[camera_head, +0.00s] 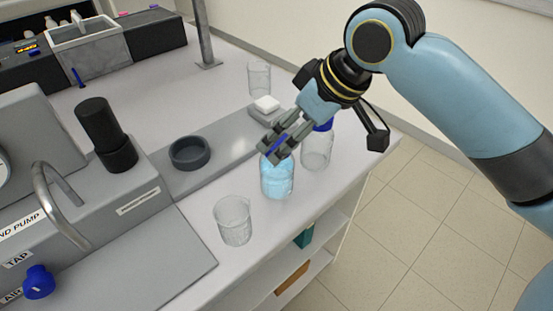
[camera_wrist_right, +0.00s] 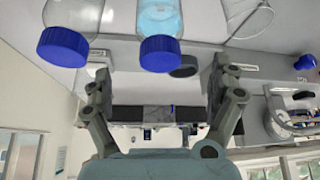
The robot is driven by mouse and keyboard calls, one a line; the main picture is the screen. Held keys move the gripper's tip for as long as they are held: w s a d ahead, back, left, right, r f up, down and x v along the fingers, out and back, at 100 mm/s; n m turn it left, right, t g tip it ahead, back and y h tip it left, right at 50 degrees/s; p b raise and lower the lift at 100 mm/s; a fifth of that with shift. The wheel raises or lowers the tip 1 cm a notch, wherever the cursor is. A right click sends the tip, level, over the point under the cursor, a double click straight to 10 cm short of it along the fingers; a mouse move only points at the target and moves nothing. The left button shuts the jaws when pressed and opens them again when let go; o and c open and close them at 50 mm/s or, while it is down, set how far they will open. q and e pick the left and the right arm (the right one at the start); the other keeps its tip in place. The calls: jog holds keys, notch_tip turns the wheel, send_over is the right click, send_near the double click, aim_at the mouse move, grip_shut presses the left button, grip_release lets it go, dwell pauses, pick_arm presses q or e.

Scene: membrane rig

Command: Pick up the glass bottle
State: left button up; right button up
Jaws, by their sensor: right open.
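A glass bottle with light blue liquid (camera_head: 277,182) stands on the bench near its right edge. Its blue cap (camera_wrist_right: 160,53) shows in the right wrist view, ahead of the space between the fingers. A second, clear glass bottle (camera_head: 317,150) with a blue cap stands just behind and to the right; its cap (camera_wrist_right: 62,46) shows at the upper left of the wrist view. My right gripper (camera_head: 275,147) is open and empty at the top of the blue-liquid bottle, hiding its neck and cap in the head view; contact cannot be told. My left gripper is out of view.
An empty beaker (camera_head: 233,220) stands in front left of the bottles, and another (camera_head: 259,78) stands farther back. A grey rig with a dark ring (camera_head: 189,153) and a black cylinder (camera_head: 107,135) fills the left. The bench edge lies close right of the bottles.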

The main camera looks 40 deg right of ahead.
aim_at(282, 142)
jog(key=x, duration=0.4)
jog(key=shift+s+a, duration=0.1)
jog(key=shift+a, duration=0.05)
jog(key=x, duration=0.5)
jog(key=shift+w+f+p, duration=0.1)
jog(key=shift+w+p, duration=0.25)
jog(key=shift+w, duration=0.1)
jog(key=c, duration=1.7)
jog(key=shift+c, duration=0.4)
notch_tip(282, 142, up, 10)
jog(key=shift+r, duration=0.1)
